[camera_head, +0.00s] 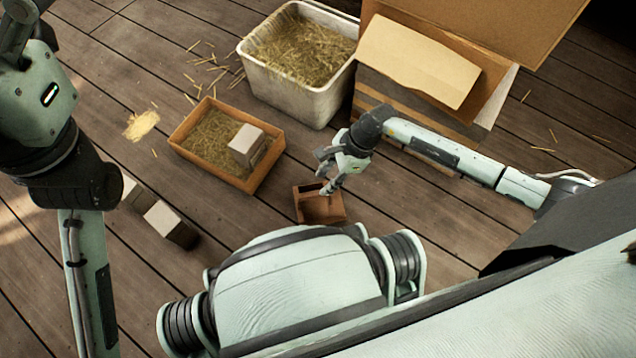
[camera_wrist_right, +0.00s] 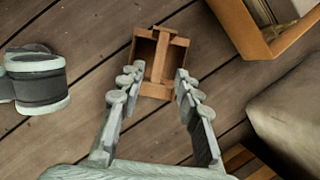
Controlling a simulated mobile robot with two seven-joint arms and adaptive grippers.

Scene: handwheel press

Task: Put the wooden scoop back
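A small open wooden box (camera_head: 322,208) stands on the plank floor below my right gripper (camera_head: 328,184). In the right wrist view the box (camera_wrist_right: 144,48) has a light wooden bar (camera_wrist_right: 160,62) running along its middle, with a crosspiece at the far end. This bar may be the scoop or its handle; I cannot tell which. My right gripper (camera_wrist_right: 156,76) is open, its fingers on either side of the bar with gaps to it. Contact with the box walls is unclear. My left arm comes in at the left; its gripper is out of view.
A shallow wooden tray (camera_head: 262,178) with straw and a pale-topped block (camera_head: 246,146) lies to the left of the box. A white tub (camera_head: 290,105) of straw and a cardboard box (camera_head: 415,60) stand behind. Another block (camera_head: 170,224) lies at left. Loose straw (camera_head: 141,125) is scattered.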

